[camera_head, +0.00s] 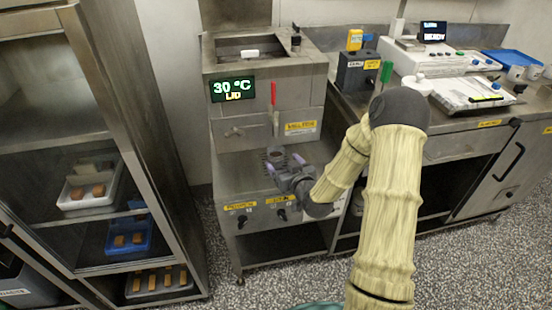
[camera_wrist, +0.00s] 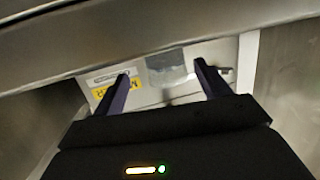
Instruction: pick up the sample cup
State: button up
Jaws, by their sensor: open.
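A small grey cup-like thing (camera_head: 274,154), which looks like the sample cup, is on the steel ledge below the melter's front. In the wrist view a grey, partly see-through shape (camera_wrist: 166,64), likely the same cup, shows just beyond and between my fingertips. My gripper (camera_head: 284,163) is open, with its two dark purple fingers apart, close in front of the cup. In the wrist view my gripper (camera_wrist: 162,71) has nothing clearly held between its fingers. Whether a finger touches the cup cannot be told.
The melter (camera_head: 268,100) rises behind the ledge, with a red-handled lever (camera_head: 273,97) and a yellow label. A steel rack (camera_head: 120,130) with trays stands at left. The right bench (camera_head: 470,126) holds white equipment, a blue tray (camera_head: 512,58) and white cups (camera_head: 516,73).

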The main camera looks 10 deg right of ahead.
aim_at(280, 163)
jog(key=x, duration=0.5)
jog(key=shift+a+f, duration=0.3)
jog(key=shift+a, duration=0.05)
jog(key=c, duration=1.1)
